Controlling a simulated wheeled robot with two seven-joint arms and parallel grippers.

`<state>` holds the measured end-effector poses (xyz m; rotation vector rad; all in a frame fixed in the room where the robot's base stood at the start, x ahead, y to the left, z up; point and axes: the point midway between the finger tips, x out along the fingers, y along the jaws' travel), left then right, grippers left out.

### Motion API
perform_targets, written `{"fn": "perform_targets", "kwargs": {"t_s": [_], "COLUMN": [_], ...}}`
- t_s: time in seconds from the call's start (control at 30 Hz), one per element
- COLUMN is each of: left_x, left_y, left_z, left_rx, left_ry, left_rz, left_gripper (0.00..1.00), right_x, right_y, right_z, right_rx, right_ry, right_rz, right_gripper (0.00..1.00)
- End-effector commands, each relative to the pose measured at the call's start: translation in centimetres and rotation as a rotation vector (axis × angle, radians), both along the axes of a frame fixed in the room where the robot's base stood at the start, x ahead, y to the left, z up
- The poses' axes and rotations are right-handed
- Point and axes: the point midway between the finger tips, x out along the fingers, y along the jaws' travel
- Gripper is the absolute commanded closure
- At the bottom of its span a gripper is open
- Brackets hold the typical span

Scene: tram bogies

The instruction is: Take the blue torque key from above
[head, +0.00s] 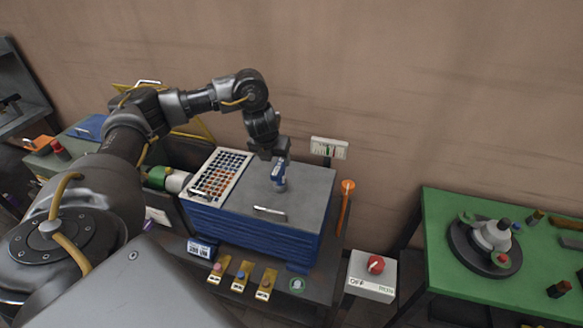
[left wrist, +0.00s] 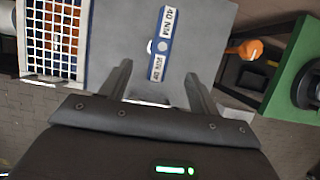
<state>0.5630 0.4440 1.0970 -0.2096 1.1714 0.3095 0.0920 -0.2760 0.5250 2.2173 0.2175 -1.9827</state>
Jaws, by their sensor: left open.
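The blue torque key (head: 279,177) is on the grey top of a blue cabinet (head: 262,226), just under my left gripper (head: 272,157). In the left wrist view the key (left wrist: 161,42) is a narrow blue bar with white labels, one reading 40 N·M. It lies between the lines of the two fingers, its near end close to the fingertips (left wrist: 158,74). My left gripper is open and empty, pointing down above the key. I cannot tell the exact height between them. My right gripper is not in view.
A white grid tray (head: 221,176) with coloured pieces lies left of the key. A handle (head: 269,210) is at the cabinet's front. An orange tool (head: 346,190) stands at its right. A switch box (head: 372,276) and a green table (head: 470,215) are farther right.

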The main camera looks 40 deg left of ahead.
Motion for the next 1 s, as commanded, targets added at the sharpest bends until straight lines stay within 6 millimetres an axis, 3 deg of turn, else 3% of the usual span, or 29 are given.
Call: {"fn": "perform_targets", "kwargs": {"t_s": [0.2,0.47,0.77,1.0], "left_x": [0.2,1.7,2.2,3.2], "left_y": [-0.2,0.1,0.5,0.9], "left_z": [-0.2,-3.8,-5.1,-7.2], "left_rx": [0.004,0.002,0.004,0.004], "left_ry": [0.001,0.004,0.001,0.007], "left_rz": [-0.007,-0.010,-0.007,-0.003], "left_gripper": [0.38,0.38,0.38,0.38], "right_x": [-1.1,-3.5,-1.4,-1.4], "right_y": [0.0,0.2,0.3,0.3], "right_z": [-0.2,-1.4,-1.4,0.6], "right_rx": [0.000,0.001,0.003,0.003], "right_ry": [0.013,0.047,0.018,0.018], "right_rz": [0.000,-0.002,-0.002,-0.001], "right_gripper": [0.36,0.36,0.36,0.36]}}
